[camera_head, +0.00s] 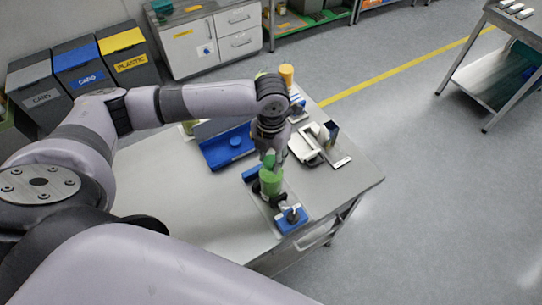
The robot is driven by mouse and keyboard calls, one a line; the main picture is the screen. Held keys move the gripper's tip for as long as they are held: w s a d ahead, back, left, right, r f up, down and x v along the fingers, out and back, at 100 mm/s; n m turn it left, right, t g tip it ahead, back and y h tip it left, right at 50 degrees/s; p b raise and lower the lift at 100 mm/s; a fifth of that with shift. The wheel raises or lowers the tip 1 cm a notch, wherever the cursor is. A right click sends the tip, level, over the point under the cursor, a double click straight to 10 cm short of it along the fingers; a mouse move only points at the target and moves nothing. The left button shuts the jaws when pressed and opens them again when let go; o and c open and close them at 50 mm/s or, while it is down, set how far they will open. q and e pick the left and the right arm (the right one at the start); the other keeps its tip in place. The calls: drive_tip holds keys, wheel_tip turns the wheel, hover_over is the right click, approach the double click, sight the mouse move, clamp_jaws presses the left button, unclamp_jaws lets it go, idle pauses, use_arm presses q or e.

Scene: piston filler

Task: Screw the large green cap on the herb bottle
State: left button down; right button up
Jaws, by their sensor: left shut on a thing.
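My left gripper (270,154) points down over the right part of the table, shut on a small green piece that looks like the green cap (268,161). Directly below it stands a green cylinder, which looks like the herb bottle (271,183), upright in a dark holder on a metal plate. The cap is at the top of the bottle, but I cannot tell whether they touch. The gripper hides part of both. My right gripper is out of view.
A blue tray (213,157) with a round blue piece (235,141) lies left of the gripper. A white device (305,148) stands to the right. A blue clamp block (291,219) sits in front of the bottle. The table's (165,185) left part is clear.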

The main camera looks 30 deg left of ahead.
use_arm(q)
drive_tip(key=c, duration=1.1)
unclamp_jaws()
drive_tip(key=shift+o, duration=0.2)
drive_tip(key=n, duration=0.6)
drive_tip(key=shift+n, duration=0.4)
drive_tip(key=n, duration=0.8)
drive_tip(key=shift+c, duration=0.5)
